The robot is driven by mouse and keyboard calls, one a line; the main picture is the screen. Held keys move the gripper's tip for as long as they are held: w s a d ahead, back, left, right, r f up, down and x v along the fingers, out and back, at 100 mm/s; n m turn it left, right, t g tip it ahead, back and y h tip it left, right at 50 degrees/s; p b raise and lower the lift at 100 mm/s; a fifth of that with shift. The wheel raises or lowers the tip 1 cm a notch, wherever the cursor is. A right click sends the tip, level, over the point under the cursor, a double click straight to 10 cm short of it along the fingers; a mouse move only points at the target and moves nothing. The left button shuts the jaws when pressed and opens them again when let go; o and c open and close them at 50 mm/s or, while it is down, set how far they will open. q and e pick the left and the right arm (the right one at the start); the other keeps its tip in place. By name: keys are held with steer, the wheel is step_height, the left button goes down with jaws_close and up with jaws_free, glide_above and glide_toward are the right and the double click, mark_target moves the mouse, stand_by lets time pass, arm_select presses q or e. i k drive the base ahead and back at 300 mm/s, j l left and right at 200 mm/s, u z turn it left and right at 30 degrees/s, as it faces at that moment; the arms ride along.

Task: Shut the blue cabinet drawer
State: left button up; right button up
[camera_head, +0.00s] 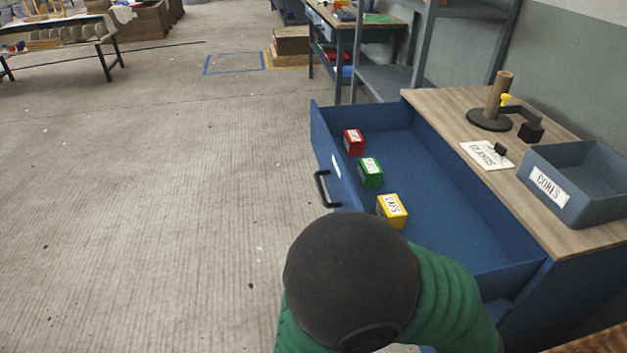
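The blue cabinet (566,285) stands at the right with a wooden top. Its blue drawer (455,220) is pulled well out to the left. The drawer's black handle (323,188) is on its front panel, which faces left. Inside the drawer lie a red box (353,142), a green box (370,172) and a yellow box (392,210). A dark rounded part and green sleeve of my own arm cover the near end of the drawer and its front. Neither of my grippers shows.
On the cabinet top are a grey-blue labelled bin (580,180), a white sign (487,155) and a round-based stand with a brown post (497,95). Grey shelving (390,80) stands behind the drawer. The concrete floor left of the drawer is clear.

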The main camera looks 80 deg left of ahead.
mark_target(453, 214)
steer(key=u, duration=0.4)
steer(key=k+u, duration=0.1)
steer(key=u, duration=0.75)
steer(key=j+u, duration=0.1)
steer(key=u, duration=0.3)
steer(key=k+j+u, duration=0.1)
steer(key=u, duration=0.3)
